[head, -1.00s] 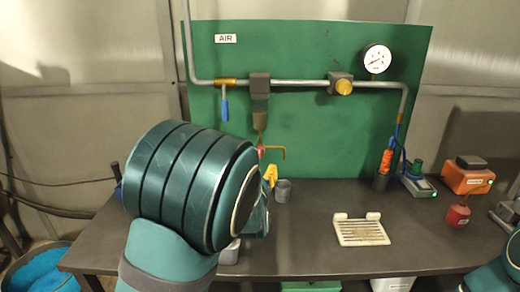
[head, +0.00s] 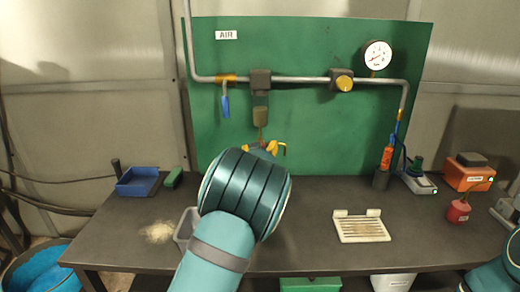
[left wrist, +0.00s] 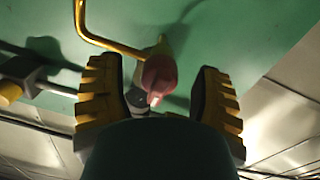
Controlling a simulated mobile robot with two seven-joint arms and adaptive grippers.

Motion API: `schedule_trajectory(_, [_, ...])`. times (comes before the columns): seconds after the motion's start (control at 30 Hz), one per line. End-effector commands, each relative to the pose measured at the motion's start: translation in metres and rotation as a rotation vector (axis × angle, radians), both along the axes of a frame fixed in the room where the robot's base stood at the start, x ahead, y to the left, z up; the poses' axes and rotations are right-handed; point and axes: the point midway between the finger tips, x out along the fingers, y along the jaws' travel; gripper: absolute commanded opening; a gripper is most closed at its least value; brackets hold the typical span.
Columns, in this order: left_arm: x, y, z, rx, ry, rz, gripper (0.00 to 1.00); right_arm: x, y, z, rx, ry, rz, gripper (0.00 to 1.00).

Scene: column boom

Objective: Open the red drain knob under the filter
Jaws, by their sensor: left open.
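The filter (head: 260,116) hangs from the pipe on the green panel. The red drain knob (left wrist: 158,75) shows in the left wrist view, between the two yellow fingers and apart from both. A brass drain tube (left wrist: 105,38) runs beside it. My left gripper (left wrist: 158,72) is open around the knob. In the head view the left gripper (head: 262,148) is just under the filter, and the knob is hidden behind it and my arm. My right gripper is out of view; only part of my right arm shows at the lower right.
The pipe carries a blue-handled valve (head: 225,106), a yellow-knobbed regulator (head: 343,84) and a gauge (head: 377,57). On the bench (head: 310,240) are a blue tray (head: 138,182), a grey bin (head: 184,232), a white slotted tray (head: 361,228) and a red can (head: 458,211).

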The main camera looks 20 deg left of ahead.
Motion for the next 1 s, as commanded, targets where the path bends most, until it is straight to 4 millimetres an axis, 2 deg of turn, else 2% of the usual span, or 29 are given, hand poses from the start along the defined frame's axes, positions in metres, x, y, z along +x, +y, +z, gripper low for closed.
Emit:
schedule_trajectory(0.23, [0.0006,0.0003,0.0002,0.000,0.000,0.000,0.65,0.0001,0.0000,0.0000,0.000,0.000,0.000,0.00])
schedule_trajectory(0.27, [0.0006,0.0003,0.0002,0.000,0.000,0.000,0.60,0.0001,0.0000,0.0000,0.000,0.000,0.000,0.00])
schedule_trajectory(0.3, [0.0005,0.0002,0.0002,0.000,0.000,0.000,0.46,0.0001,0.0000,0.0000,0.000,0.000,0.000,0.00])
schedule_trajectory(0.43, [0.0005,0.0003,0.0003,0.000,-0.001,0.000,0.01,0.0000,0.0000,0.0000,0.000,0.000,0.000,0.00])
schedule_trajectory(0.77, [0.0004,0.0006,0.0008,0.006,-0.001,0.000,0.00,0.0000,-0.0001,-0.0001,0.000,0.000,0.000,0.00])
schedule_trajectory(1.0, [0.0005,0.0004,0.0014,0.080,0.020,0.001,0.00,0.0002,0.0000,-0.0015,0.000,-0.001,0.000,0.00])
